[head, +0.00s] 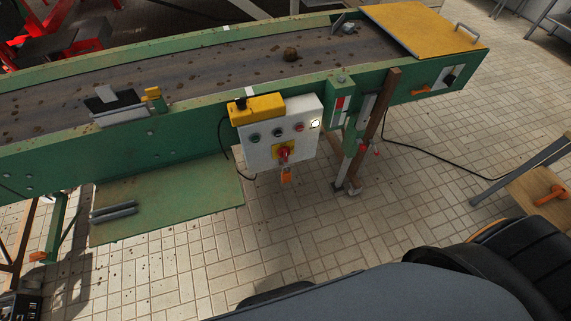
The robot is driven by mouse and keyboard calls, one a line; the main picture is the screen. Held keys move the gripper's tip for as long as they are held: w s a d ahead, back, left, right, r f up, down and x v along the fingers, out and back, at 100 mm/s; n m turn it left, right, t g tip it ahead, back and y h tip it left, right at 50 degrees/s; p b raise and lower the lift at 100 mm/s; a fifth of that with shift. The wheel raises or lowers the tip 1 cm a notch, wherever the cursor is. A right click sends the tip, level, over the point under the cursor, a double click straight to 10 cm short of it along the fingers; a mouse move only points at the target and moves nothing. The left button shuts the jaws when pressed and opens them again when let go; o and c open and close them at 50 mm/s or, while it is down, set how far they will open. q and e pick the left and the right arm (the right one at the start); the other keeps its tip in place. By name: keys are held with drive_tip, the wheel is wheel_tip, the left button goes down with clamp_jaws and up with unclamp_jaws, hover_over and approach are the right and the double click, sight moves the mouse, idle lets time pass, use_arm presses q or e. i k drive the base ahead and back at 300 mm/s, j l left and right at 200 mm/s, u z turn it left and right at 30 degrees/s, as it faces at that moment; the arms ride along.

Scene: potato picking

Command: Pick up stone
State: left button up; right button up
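Neither of my grippers is in view.
The green conveyor frame (180,125) has a raised near side wall. A control box (283,142) with buttons and a red switch hangs on its front. A yellow cover (425,28) closes the right end. Tiled floor (300,225) is open in front; a cable crosses it at right.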

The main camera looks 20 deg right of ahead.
sight(348, 27)
drive_tip(key=z, duration=3.05)
drive_tip(key=u, duration=2.1)
drive_tip(key=i+l+z, duration=1.3)
drive_tip(key=i+z, duration=0.3)
drive_tip(key=k, duration=0.05)
